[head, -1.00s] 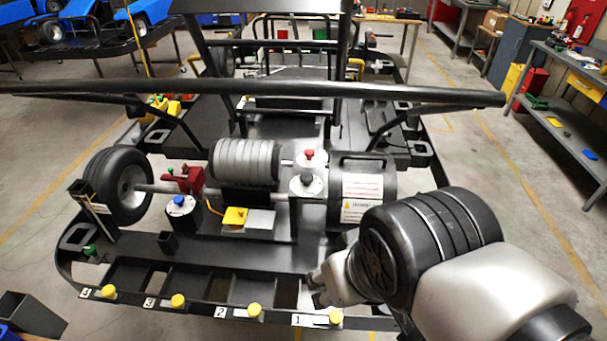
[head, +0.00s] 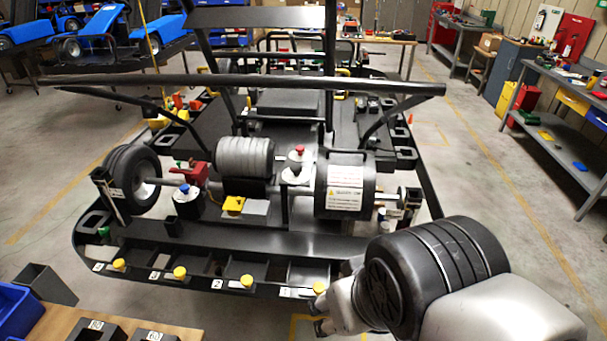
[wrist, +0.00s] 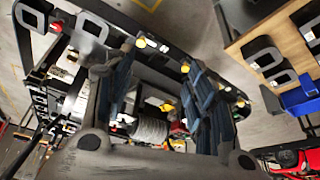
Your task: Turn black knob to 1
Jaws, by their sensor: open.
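I cannot make out a black knob for certain in either view. A blue knob (head: 185,188) and a red knob (head: 299,150) stand on pale round bases on the kart's rear. A black drum (head: 336,200) with a white label is to the right of them. My gripper (head: 318,315) is by the rail's right part, near the label 1, low in the head view. In the wrist view, its two dark blue fingers (wrist: 160,55) are spread and nothing shows held between them. The kart's rear parts show beyond and between the fingers.
The black rear rail carries yellow-topped pegs (head: 180,273) beside number labels. A long dark bar (head: 240,82) crosses above the kart. A wooden table (head: 60,325) with black blocks and a blue bin (head: 18,312) is at lower left.

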